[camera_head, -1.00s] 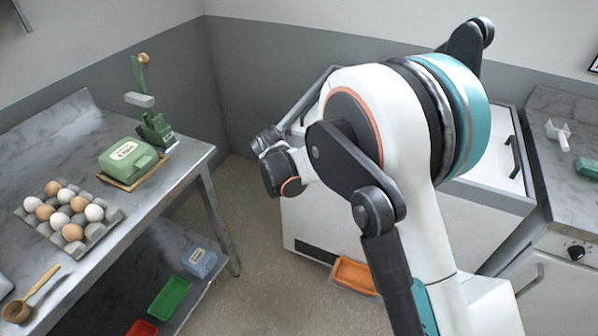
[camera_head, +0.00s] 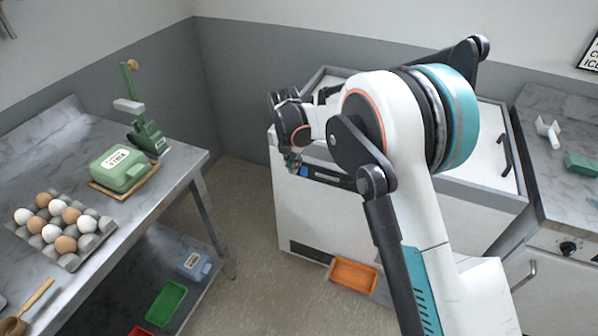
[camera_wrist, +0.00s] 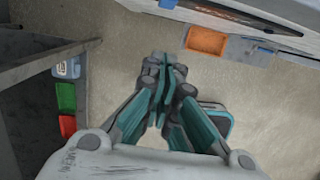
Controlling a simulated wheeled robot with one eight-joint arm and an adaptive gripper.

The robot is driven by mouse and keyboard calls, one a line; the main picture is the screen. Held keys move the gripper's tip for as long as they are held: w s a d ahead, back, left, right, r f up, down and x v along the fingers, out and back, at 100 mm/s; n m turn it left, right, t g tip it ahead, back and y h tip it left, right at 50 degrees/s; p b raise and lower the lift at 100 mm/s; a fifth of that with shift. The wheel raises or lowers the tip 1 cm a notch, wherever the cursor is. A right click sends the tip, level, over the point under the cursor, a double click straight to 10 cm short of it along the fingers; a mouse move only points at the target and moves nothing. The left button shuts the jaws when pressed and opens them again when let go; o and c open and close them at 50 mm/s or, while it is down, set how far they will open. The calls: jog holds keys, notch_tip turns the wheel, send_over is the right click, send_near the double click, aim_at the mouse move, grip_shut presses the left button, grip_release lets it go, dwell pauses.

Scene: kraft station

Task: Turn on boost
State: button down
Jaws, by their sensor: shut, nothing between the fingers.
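A white chest freezer (camera_head: 330,225) stands behind my arm, with a dark control strip (camera_head: 333,179) and a small blue patch (camera_head: 304,171) high on its front. I cannot make out a control marked boost. My gripper (camera_head: 292,163) is in front of the freezer's upper left front, beside the blue patch; I cannot tell whether it touches. In the wrist view my gripper (camera_wrist: 165,70) has its teal fingers together and empty, pointing towards the floor. The freezer front (camera_wrist: 215,13) runs along the top of that view, with the blue patch (camera_wrist: 167,3) at the edge.
An orange tray (camera_head: 353,276) lies at the freezer's foot. A metal table (camera_head: 120,222) at left carries an egg tray (camera_head: 72,258), a green box (camera_head: 122,168) and a green press (camera_head: 146,135). A counter with a knob (camera_head: 568,248) stands at right.

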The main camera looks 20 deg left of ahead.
aim_at(301, 174)
jog(key=shift+w+r+g, duration=0.4)
jog(key=shift+r+g, duration=0.2)
jog(key=shift+g, duration=0.1)
jog(key=shift+d+f, duration=0.1)
jog(key=shift+w+d+f+b, duration=0.1)
jog(key=shift+w+f+b, duration=0.65)
jog(key=shift+f, duration=1)
jog(key=shift+w+f+b, duration=0.7)
jog(key=shift+f+b, duration=0.2)
jog(key=shift+f, duration=0.9)
jog(key=shift+w+d+f+b, duration=0.1)
jog(key=shift+w+f+b, duration=0.65)
jog(key=shift+f, duration=1)
